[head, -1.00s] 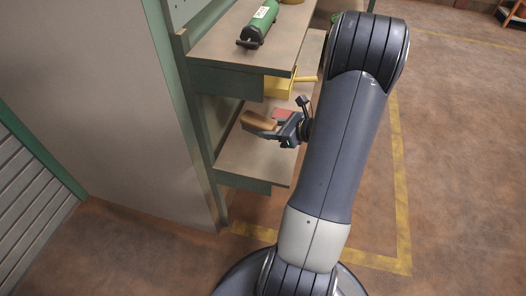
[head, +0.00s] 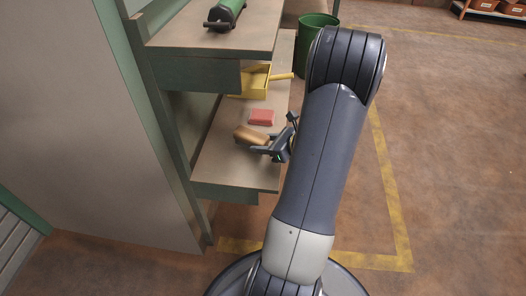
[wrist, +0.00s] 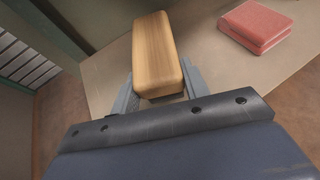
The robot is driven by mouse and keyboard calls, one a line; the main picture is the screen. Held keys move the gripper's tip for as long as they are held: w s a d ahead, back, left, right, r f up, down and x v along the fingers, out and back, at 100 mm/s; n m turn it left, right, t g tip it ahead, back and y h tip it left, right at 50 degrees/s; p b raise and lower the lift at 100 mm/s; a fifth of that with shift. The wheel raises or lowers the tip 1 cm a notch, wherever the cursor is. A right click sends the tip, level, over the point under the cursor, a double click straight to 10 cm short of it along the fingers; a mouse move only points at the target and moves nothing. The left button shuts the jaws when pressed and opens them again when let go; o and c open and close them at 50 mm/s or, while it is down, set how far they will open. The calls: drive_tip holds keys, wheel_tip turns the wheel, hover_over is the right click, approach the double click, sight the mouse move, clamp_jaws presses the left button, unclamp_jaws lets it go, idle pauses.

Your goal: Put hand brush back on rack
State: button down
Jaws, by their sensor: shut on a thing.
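The hand brush (head: 251,135) shows as a tan wooden block at the lower shelf in the head view. It fills the middle of the wrist view (wrist: 157,55), where its bristles are hidden. My gripper (head: 262,149) is shut on the near end of the brush, with a finger on each side of it in the wrist view (wrist: 158,88). I cannot tell whether the brush touches the shelf below. The rack (head: 210,172) is a green-framed unit with brown shelf boards.
A red folded cloth or pad (head: 261,117) lies on the lower shelf beyond the brush. A yellow dustpan-like thing (head: 256,82) lies farther back. A green bin (head: 318,32) stands behind. The lower shelf's front end is clear.

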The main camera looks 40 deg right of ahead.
drive_tip(key=shift+f+b, duration=0.35)
drive_tip(key=shift+f, duration=0.9)
drive_tip(key=shift+f, duration=0.2)
drive_tip(key=c, duration=0.8)
unclamp_jaws()
drive_tip(key=shift+o, duration=0.2)
drive_tip(key=shift+r, duration=0.15)
drive_tip(key=shift+s+d+r, duration=0.1)
drive_tip(key=shift+s+r, duration=0.05)
drive_tip(key=shift+r, duration=0.05)
drive_tip(key=p+v, duration=0.3)
drive_tip(key=v, duration=0.8)
drive_tip(key=shift+s+p, duration=0.3)
drive_tip(key=shift+p, duration=0.1)
drive_tip(key=shift+w+d, duration=0.1)
